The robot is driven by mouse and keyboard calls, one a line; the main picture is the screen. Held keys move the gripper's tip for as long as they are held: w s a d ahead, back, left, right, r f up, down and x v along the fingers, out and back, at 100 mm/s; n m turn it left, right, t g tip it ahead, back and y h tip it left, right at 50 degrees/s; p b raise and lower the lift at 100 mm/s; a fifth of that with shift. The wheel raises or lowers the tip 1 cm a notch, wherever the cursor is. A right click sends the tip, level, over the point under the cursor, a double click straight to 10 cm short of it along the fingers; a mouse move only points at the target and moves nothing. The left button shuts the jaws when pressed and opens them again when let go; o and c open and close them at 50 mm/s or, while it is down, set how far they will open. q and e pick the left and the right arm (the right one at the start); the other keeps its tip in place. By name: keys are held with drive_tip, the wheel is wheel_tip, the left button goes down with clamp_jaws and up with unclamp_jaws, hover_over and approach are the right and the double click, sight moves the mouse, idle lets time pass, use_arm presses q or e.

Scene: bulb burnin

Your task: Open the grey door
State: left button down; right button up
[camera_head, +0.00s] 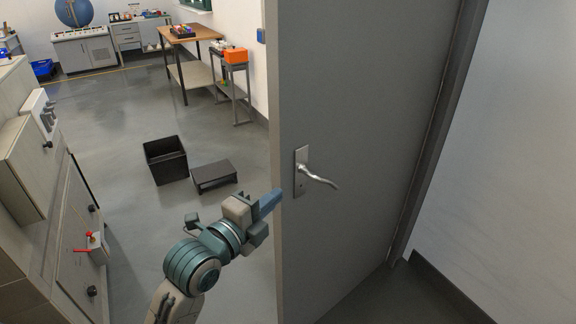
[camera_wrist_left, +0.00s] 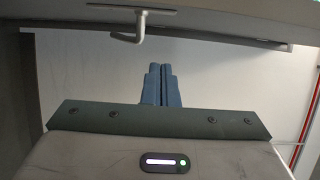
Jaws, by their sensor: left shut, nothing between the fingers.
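The grey door (camera_head: 350,110) stands ajar in the head view, its free edge on the left and its right side near the dark frame. Its metal lever handle (camera_head: 318,179) sits on a plate near the free edge. My left gripper (camera_head: 270,201) is shut and empty, its blue fingers at the door's free edge, left of and a little below the handle. I cannot tell whether the fingers touch the door. In the left wrist view the shut fingers (camera_wrist_left: 160,84) point toward a pale surface, with the handle (camera_wrist_left: 135,32) above them. My right gripper is not in view.
A black open bin (camera_head: 166,160) and a low black step (camera_head: 213,175) stand on the floor beyond. Pale cabinets (camera_head: 45,190) line the left. A wooden table (camera_head: 190,35) stands at the back. Open floor lies between.

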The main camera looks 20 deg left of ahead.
sight(288, 167)
use_arm(q)
drive_tip(key=p+x, duration=0.1)
drive_tip(key=x, duration=0.2)
drive_tip(key=a+p+x, duration=0.1)
drive_tip(key=x, duration=0.3)
drive_tip(key=a+p+x, duration=0.1)
drive_tip(key=x, duration=0.2)
drive_tip(key=shift+w+a+r, duration=0.15)
drive_tip(key=shift+w+r, duration=0.05)
drive_tip(key=shift+w, duration=0.35)
drive_tip(key=shift+w+a+p, duration=0.2)
drive_tip(key=shift+a+p, duration=0.1)
drive_tip(key=shift+a, duration=0.25)
drive_tip(key=shift+w+f, duration=0.1)
